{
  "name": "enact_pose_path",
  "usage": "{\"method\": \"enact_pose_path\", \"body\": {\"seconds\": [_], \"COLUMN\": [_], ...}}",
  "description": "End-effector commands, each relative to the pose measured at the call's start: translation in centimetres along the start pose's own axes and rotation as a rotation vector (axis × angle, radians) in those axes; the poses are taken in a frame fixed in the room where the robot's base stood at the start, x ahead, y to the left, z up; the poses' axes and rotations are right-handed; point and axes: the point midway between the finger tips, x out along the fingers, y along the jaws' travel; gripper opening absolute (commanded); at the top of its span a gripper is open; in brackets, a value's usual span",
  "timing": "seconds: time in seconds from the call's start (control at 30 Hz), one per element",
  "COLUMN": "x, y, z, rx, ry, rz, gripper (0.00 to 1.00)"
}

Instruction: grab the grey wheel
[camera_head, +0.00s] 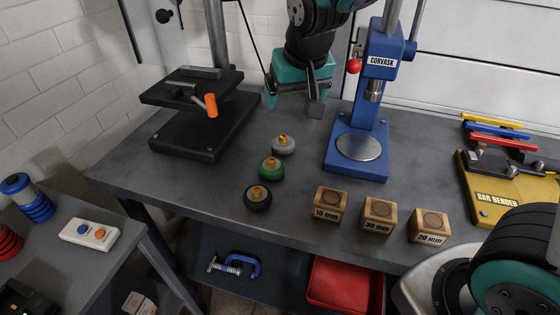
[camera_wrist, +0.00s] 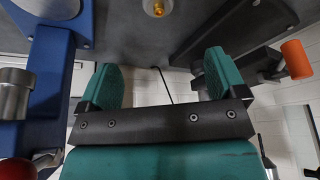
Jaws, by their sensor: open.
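The grey wheel (camera_head: 283,146), light grey with a brass hub, lies on the dark workbench (camera_head: 225,200). It is the farthest back of a row of 3 wheels, behind the green wheel (camera_head: 271,168) and the black wheel (camera_head: 257,198). My gripper (camera_head: 293,101) is open and empty, behind the grey wheel and above the bench. In the wrist view, my gripper's two teal fingers (camera_wrist: 160,72) stand apart with nothing between them. A grey wheel with a brass hub (camera_wrist: 155,8) is cut off at the top edge there.
A blue press (camera_head: 357,178) stands right of the wheels. A black press with an orange-handled lever (camera_head: 211,105) stands on the left. Wooden blocks marked 10 mm (camera_head: 330,205), 30 mm (camera_head: 377,215) and 20 mm (camera_head: 429,226) line the front. A yellow bar bender (camera_head: 480,200) is at right.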

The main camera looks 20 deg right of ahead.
Motion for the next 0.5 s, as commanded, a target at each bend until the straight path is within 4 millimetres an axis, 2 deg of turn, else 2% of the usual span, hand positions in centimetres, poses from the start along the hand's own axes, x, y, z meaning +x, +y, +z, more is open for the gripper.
{"method": "enact_pose_path", "body": {"seconds": [0.03, 0.17, 0.5], "x": [1.2, 3.2, 10.6], "y": [0.1, 0.3, 0.3], "z": [-0.3, -0.7, -0.7], "rx": [0.013, 0.022, 0.019], "ry": [0.009, 0.011, 0.011], "rz": [0.014, 0.024, 0.020], "gripper": [0.90, 0.90, 0.90]}}
